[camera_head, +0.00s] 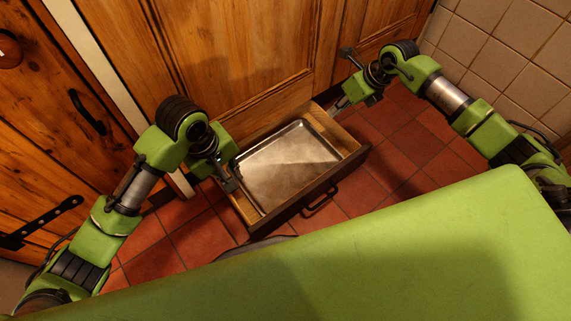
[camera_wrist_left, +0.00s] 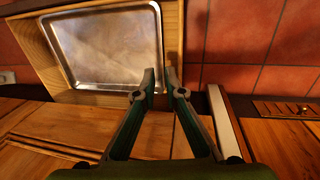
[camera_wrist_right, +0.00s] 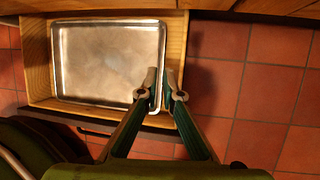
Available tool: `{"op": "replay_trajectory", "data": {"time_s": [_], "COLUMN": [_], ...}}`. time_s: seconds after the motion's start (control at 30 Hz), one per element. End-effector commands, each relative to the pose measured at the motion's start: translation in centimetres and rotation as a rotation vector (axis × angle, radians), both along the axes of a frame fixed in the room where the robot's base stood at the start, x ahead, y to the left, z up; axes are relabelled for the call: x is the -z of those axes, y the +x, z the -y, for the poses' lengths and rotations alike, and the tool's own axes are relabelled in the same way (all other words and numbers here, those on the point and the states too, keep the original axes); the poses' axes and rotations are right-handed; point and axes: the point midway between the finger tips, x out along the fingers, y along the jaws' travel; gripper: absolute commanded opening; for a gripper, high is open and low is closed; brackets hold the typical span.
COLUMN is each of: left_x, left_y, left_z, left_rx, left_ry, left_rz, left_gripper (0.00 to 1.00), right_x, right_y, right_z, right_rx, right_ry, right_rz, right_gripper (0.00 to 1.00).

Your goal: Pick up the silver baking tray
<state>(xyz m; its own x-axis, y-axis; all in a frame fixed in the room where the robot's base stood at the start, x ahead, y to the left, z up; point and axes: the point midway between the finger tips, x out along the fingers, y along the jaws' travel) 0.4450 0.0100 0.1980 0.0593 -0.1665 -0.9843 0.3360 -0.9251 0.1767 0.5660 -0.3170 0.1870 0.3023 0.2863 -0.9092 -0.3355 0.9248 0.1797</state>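The silver baking tray (camera_head: 287,163) lies flat inside an open wooden drawer (camera_head: 352,162). It also shows in the left wrist view (camera_wrist_left: 105,45) and the right wrist view (camera_wrist_right: 105,60). My left gripper (camera_head: 229,184) is at the drawer's left end, beside the tray's edge. Its fingertips (camera_wrist_left: 160,78) are a narrow gap apart, with nothing seen between them. My right gripper (camera_head: 340,104) is by the drawer's right end. Its fingertips (camera_wrist_right: 161,79) are also narrowly apart, over the tray's rim and the drawer's side wall. I cannot tell whether either gripper touches the tray.
The drawer's front has a dark handle (camera_head: 320,203). Pine cabinet doors (camera_head: 235,55) stand behind and to the left. A tiled wall (camera_head: 505,50) is at the right. Red floor tiles (camera_head: 385,125) surround the drawer. My green body covers the lower right.

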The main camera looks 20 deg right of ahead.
Motion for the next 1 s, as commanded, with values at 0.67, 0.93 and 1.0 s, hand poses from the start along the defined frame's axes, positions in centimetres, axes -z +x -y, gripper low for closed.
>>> {"op": "replay_trajectory", "data": {"time_s": [0.67, 0.93, 1.0], "left_x": [3.7, 9.0, 10.2], "left_y": [0.2, 0.5, 0.5], "left_z": [0.5, 1.4, 1.6], "left_rx": [-0.002, 0.0, -0.001], "left_ry": [0.003, 0.002, 0.002], "left_rz": [-0.004, -0.002, -0.002], "left_gripper": [0.1, 0.1, 0.1], "right_x": [3.5, 8.3, 9.4], "right_y": [1.1, 2.7, 3.1], "right_z": [-1.2, -2.7, -3.1], "right_rx": [0.001, 0.001, 0.002], "right_ry": [0.003, 0.003, 0.004], "right_rz": [-0.003, -0.002, -0.002], "right_gripper": [0.06, 0.06, 0.06]}}
